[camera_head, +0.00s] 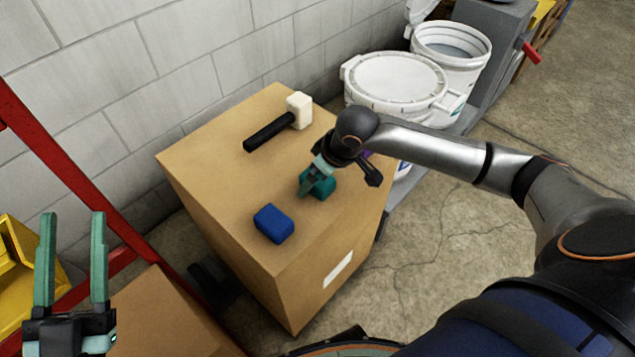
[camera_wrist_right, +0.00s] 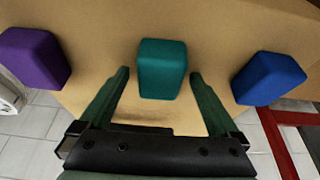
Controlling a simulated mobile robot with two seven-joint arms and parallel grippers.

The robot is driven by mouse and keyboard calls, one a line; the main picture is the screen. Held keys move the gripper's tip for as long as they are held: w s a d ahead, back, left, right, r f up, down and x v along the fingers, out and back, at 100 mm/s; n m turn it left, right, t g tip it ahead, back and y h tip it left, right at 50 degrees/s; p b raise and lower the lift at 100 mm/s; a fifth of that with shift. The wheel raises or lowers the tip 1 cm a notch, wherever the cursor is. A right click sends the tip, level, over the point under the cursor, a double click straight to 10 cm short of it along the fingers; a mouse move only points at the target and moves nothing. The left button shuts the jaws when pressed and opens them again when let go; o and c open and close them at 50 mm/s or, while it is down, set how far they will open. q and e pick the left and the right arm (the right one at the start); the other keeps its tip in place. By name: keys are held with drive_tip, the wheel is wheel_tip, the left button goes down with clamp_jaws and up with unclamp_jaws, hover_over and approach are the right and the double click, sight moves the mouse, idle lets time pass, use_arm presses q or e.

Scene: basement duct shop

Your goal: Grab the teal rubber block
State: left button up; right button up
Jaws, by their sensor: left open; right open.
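The teal rubber block (camera_head: 323,186) sits on top of a cardboard box (camera_head: 220,165), partly hidden by my right gripper in the head view. My right gripper (camera_head: 309,188) is open and reaches down at the block. In the right wrist view the teal block (camera_wrist_right: 162,68) shows between and just beyond the open fingertips (camera_wrist_right: 159,73). A gap shows on each side, and neither finger is seen touching it. My left gripper (camera_head: 72,215) is open and empty at the lower left of the head view, away from the box top.
A blue block (camera_head: 273,224) lies nearer the box's front edge. A purple block (camera_wrist_right: 35,58) is on the other side of the teal one, mostly hidden in the head view. A white-headed mallet (camera_head: 298,110) lies at the back. White buckets (camera_head: 395,80) stand beyond the box.

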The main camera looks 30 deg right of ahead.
drive_tip(key=shift+c, duration=0.2)
drive_tip(key=c, duration=1.4)
drive_tip(key=shift+r, duration=0.15)
